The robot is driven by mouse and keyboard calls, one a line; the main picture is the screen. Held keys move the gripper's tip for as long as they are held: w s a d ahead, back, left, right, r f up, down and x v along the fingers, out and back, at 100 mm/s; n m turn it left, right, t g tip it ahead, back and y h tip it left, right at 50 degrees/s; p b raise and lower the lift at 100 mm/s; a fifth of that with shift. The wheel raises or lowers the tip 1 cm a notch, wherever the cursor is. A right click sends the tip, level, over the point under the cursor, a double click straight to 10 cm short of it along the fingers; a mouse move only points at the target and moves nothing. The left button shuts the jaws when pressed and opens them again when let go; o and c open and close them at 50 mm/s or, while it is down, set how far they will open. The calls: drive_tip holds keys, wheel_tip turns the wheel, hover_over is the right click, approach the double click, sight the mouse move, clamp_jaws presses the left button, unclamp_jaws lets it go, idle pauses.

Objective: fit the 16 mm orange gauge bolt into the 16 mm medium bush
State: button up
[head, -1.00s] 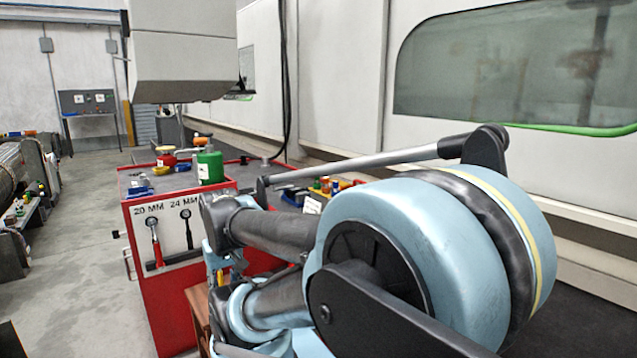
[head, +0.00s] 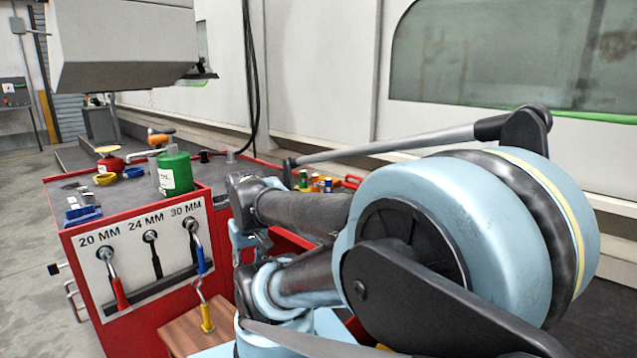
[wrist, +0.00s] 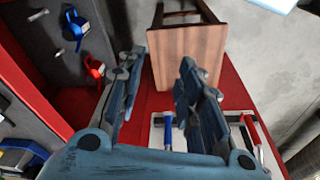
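Several small coloured cylinders stand on the far right of the cart top in the head view. One of them is an orange piece (head: 315,183), too small to tell whether it is the gauge bolt. I cannot pick out the 16 mm medium bush in either view. My gripper (wrist: 162,66) is open in the wrist view, its two fingers apart with nothing between them. It points down past the cart's side, over a wooden stool. In the head view my arm hides part of the cart's right side.
The red tool cart (head: 130,335) has a grey top with a green can (head: 175,173), a blue bin (head: 82,215) and an orange-handled tool (head: 160,141). Wrenches hang on its labelled panel (head: 128,262). The wooden stool (wrist: 185,50) stands close by. Floor at left is clear.

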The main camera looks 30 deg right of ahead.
drive_tip(key=shift+o, duration=1)
drive_tip(key=shift+w, duration=0.1)
drive_tip(key=shift+o, duration=0.9)
drive_tip(key=shift+s+r, duration=0.25)
drive_tip(key=shift+r, duration=0.45)
drive_tip(key=w+d+r+n+t+y, duration=0.1)
drive_tip(key=w+d+r+y, duration=0.1)
drive_tip(key=w+d+r, duration=0.7)
drive_tip(key=w+d+r+n+t+y, duration=0.15)
drive_tip(key=w+d+r, duration=0.35)
drive_tip(key=w, duration=0.8)
drive_tip(key=w+d+r+n+t, duration=0.1)
drive_tip(key=w+d, duration=0.2)
drive_tip(key=d, duration=0.8)
drive_tip(key=w+d+r+n+t, duration=0.1)
drive_tip(key=w+d, duration=0.1)
drive_tip(key=d, duration=0.9)
drive_tip(key=w+d+r+n+t, duration=0.1)
drive_tip(key=w+d, duration=0.2)
drive_tip(key=d, duration=0.8)
approach(315, 177)
drive_tip(key=w+f, duration=0.3)
drive_tip(key=w, duration=0.1)
drive_tip(key=shift+y, duration=0.25)
drive_tip(key=shift+s+x, duration=0.2)
drive_tip(key=shift+x, duration=2.85)
